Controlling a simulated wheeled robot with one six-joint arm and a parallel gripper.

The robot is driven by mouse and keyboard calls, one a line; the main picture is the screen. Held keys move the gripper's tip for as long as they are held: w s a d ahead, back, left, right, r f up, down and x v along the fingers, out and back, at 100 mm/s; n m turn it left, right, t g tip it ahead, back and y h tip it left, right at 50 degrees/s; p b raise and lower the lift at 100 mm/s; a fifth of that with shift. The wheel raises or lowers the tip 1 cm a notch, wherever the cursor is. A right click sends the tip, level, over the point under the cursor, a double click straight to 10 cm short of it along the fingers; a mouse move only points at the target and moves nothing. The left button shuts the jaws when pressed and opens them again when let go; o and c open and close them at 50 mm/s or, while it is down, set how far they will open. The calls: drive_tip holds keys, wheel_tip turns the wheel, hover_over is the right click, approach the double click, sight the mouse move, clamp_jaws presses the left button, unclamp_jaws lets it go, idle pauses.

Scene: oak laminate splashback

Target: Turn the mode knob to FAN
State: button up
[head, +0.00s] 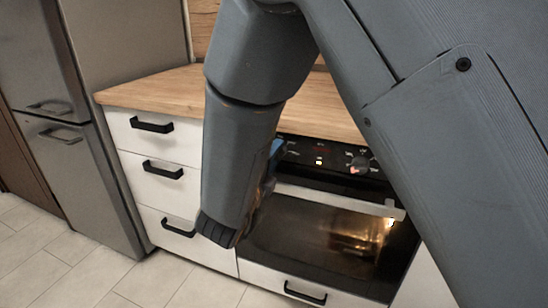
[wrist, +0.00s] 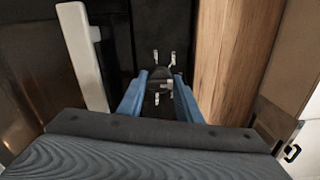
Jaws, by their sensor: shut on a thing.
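In the wrist view, the two blue fingers of my gripper (wrist: 160,92) stand on either side of a dark knob (wrist: 160,74) and are shut on it. Short pale marks surround the knob on the black panel, too small to read, so I cannot tell its setting. My arm covers the panel's left part and the held knob there. Only a bit of blue finger (head: 276,150) shows.
The oven door's pale handle (wrist: 85,55) runs close beside my gripper in the wrist view. The wooden worktop (head: 150,92) lies above the panel. White drawers (head: 160,150) with black handles and a steel fridge (head: 80,150) stand left. The tiled floor in front is clear.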

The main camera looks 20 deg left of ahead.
idle(0.3)
drive_tip(key=o, duration=1)
drive_tip(key=shift+o, duration=0.2)
drive_tip(key=s, duration=0.7)
drive_tip(key=shift+s+a, duration=0.3)
drive_tip(key=shift+s, duration=0.1)
drive_tip(key=shift+s, duration=0.1)
